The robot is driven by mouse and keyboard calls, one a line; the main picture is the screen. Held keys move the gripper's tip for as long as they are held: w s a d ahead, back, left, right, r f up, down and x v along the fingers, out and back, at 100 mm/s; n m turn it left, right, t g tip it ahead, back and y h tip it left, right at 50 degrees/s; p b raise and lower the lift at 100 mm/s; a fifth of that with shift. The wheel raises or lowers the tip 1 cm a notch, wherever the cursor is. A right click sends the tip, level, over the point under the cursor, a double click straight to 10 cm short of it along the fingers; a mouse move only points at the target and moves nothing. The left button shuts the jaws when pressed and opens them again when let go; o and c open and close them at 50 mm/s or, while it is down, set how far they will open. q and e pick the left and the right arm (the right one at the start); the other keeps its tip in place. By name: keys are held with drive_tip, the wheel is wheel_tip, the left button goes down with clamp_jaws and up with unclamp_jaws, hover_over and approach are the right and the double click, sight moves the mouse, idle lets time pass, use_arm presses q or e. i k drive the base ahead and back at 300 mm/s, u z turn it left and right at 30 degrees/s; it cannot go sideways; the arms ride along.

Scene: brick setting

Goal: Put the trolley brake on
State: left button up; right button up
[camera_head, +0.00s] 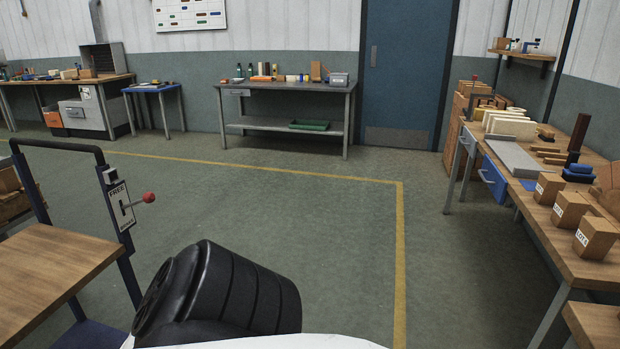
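The trolley (50,275) stands at the left, with a wooden top and a dark tubular handle. On its upright post is a white plate (120,215) marked FREE at the top; the lower word is too small to read surely. A brake lever with a red knob (149,197) sticks out of the plate's slot to the right, tilted slightly up. Its knob is level with the upper part of the plate, near FREE. Nothing touches the lever. A black, ribbed part of my own arm shows at the bottom, below and right of the lever. Neither gripper is in view.
The floor right of the trolley is open, with a yellow line (400,250) across it. A grey workbench (285,85) stands at the back by a blue door (405,70). A wooden bench (565,235) with blocks and boxes runs along the right.

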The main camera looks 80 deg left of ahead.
sight(149, 196)
drive_tip(key=u, duration=4.05)
drive_tip(key=k, duration=0.65)
drive_tip(key=u, duration=0.15)
drive_tip(key=i, duration=1.25)
drive_tip(key=z, duration=1.1)
drive_tip(key=i, duration=0.5)
drive_tip(key=z, duration=0.25)
